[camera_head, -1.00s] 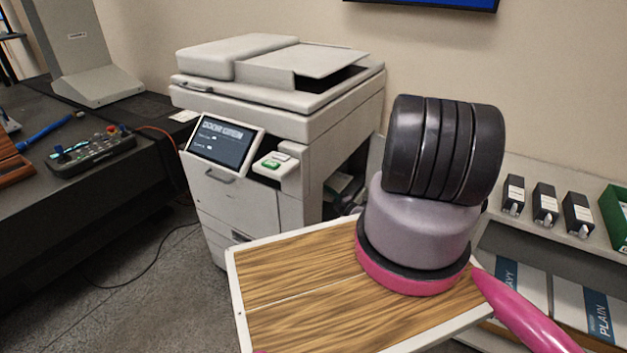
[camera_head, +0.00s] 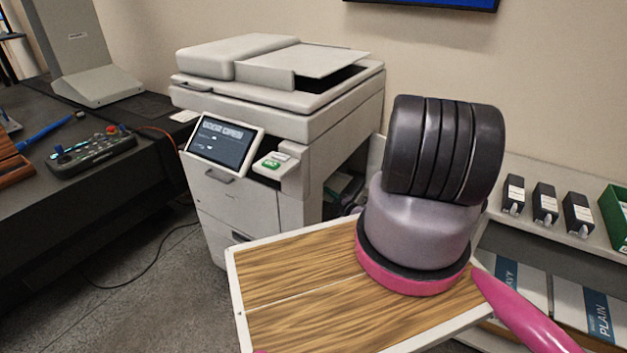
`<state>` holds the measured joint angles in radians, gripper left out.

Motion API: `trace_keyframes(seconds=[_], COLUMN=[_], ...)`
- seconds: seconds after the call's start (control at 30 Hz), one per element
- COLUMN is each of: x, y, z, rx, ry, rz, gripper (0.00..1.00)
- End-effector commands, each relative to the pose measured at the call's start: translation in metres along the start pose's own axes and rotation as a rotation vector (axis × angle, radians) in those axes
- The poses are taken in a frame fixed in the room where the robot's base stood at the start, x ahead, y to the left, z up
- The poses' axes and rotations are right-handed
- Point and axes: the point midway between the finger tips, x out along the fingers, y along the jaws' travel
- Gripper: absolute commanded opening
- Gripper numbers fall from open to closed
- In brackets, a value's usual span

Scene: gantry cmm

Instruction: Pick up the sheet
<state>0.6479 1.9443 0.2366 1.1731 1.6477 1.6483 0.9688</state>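No loose sheet can be made out with certainty in the head view. The white printer (camera_head: 255,130) stands at the centre left, with a dark opening (camera_head: 343,190) low on its right side. Some grey and green shapes show in that opening, too small to tell. My arm (camera_head: 440,150), dark, lilac-grey and pink, stands in front at the right and covers what lies behind it. A small purple piece shows beside the opening, and I cannot tell what it is. My gripper's fingers are not visible.
A wood-grain panel with a white edge (camera_head: 300,290) fills the lower middle. At left is a dark desk (camera_head: 60,210) with a control box (camera_head: 92,155). At right, a shelf holds dark boxes (camera_head: 545,205) above paper packs (camera_head: 590,305).

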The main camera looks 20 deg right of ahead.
Motion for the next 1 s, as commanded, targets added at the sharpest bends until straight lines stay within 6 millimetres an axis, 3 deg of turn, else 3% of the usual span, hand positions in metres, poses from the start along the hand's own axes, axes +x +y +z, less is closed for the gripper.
trace_keyframes(seconds=[0.77,0.93,1.0], x=[-0.0003,0.0,-0.0079], y=[0.0,0.0079,0.006], z=[0.0,0.0012,0.0042], rx=[0.0,0.0,0.0], ry=[0.0,-0.001,-0.002], rz=[-0.001,0.001,-0.001], gripper=[0.0,0.0,0.0])
